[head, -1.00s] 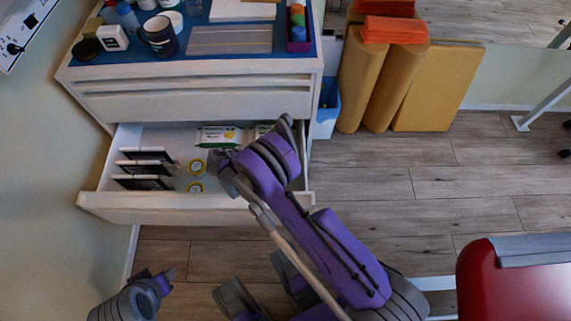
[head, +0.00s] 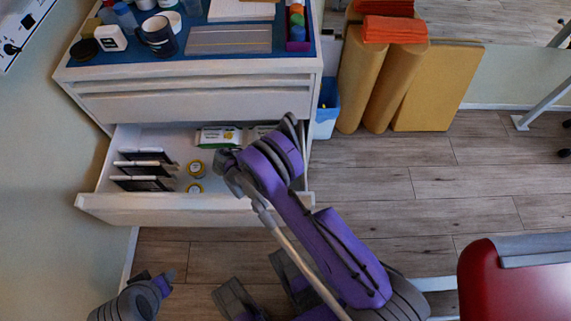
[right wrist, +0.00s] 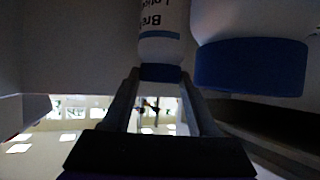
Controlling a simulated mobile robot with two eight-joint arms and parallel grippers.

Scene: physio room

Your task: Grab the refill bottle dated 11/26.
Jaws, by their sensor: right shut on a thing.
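In the right wrist view, my right gripper (right wrist: 160,88) is shut on a white bottle (right wrist: 164,20) at its blue cap. Its label text appears upside down, reading partly "Lotion", and no date is legible. A second, larger-looking white bottle with a blue cap (right wrist: 250,66) stands close beside it on the right; no date shows on it. In the head view my right arm reaches over the open drawer (head: 190,203), and its gripper and the held bottle are hidden behind the arm.
Jars and a mug (head: 158,38) stand on the cabinet top. A blue bin (head: 328,105) and yellow rolls stand to the right.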

